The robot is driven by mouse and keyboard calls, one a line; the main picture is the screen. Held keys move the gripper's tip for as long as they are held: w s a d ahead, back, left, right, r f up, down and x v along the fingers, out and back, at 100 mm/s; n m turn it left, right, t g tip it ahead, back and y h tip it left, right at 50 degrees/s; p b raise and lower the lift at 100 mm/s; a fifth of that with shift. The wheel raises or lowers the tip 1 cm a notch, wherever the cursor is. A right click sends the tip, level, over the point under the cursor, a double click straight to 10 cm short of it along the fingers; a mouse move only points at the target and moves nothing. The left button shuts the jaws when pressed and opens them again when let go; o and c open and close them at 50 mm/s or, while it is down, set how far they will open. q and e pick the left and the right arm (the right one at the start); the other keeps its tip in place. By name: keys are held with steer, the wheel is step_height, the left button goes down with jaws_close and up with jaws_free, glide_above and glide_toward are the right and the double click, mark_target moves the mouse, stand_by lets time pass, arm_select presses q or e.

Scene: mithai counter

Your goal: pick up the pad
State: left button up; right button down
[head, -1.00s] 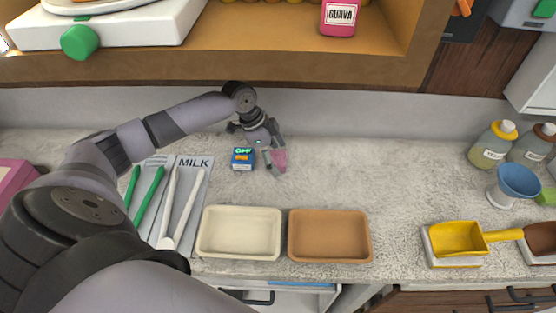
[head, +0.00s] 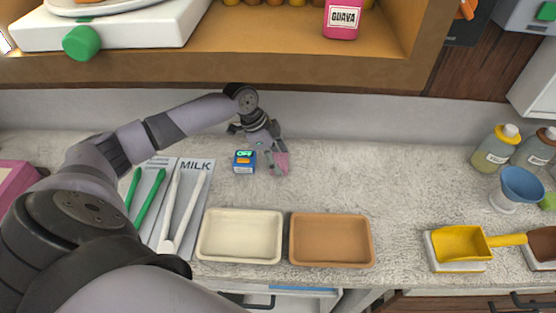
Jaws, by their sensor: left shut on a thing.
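A pink pad (head: 282,161) is at the back middle of the counter, partly hidden by the fingers of my left gripper (head: 277,164). The left gripper is shut on the pad, at or just above the counter top; the exact height is hard to tell. A small blue box with a lit green display (head: 244,161) stands just left of the gripper, apart from it. My right gripper is not in view.
A cream tray (head: 241,258) and a tan tray (head: 333,261) stand at the front. Tongs lie on a grey MILK mat (head: 196,166) at left. A wooden shelf (head: 240,69) overhangs the back. A yellow scoop (head: 461,243) and blue funnel (head: 521,184) are at right. The counter's middle right is clear.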

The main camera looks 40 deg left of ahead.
arm_select(q)
steer(key=r, duration=0.2)
steer(key=r+b, duration=0.1)
steer(key=r, duration=0.1)
steer(key=r+b, duration=0.1)
steer(key=r, duration=0.1)
steer(key=shift+s+d+r, duration=0.2)
steer(key=shift+s, duration=0.15)
steer(key=s+d+b, duration=0.2)
steer(key=s+d, duration=0.3)
steer(key=s, duration=0.3)
steer(key=s+d+b, duration=0.2)
steer(key=s+d, duration=0.3)
steer(key=s, duration=0.3)
steer(key=shift+s+r, duration=0.1)
steer(key=o, duration=0.3)
steer(key=c, duration=0.4)
